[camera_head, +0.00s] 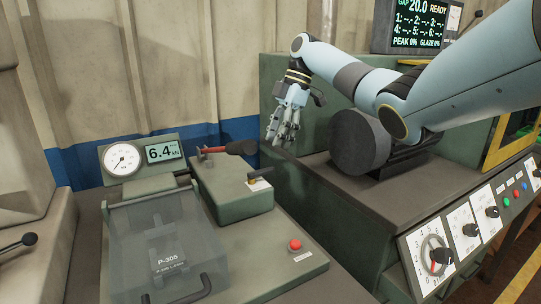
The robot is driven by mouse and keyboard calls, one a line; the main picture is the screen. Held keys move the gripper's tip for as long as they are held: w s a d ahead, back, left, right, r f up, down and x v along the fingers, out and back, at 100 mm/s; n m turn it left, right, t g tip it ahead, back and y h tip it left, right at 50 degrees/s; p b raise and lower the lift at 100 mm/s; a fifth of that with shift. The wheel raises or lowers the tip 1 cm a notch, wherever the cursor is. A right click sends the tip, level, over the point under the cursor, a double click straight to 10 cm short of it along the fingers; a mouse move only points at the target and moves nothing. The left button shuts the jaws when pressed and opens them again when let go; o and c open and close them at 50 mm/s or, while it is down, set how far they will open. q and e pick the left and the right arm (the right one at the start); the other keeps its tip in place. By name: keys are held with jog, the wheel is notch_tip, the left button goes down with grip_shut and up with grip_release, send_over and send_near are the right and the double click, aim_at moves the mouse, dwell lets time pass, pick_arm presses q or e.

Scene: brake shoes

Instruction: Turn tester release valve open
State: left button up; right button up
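The tester (287,275) is a green bench unit with a round dial gauge (122,159) and a display (164,151) reading 6.4. On its raised green block (232,190) are a red lever with a black grip (240,148) and a small dark lever (257,178) with a yellow and white plate, which looks like the release valve. My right gripper (279,140) hangs fingers-down above and behind the block, to the right of the black grip. It touches nothing that I can see, and its finger opening is unclear. My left gripper is out of view.
A clear cover (170,235) with a black handle lies over part P-305. A red button (294,245) sits at the tester's front right. A green machine (440,185) with a dark round drum (358,142) and knob panels (435,255) stands at right.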

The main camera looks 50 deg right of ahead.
jog(key=v, duration=0.4)
jog(key=shift+d+r, duration=0.1)
jog(key=shift+r, duration=0.1)
dwell(0.4)
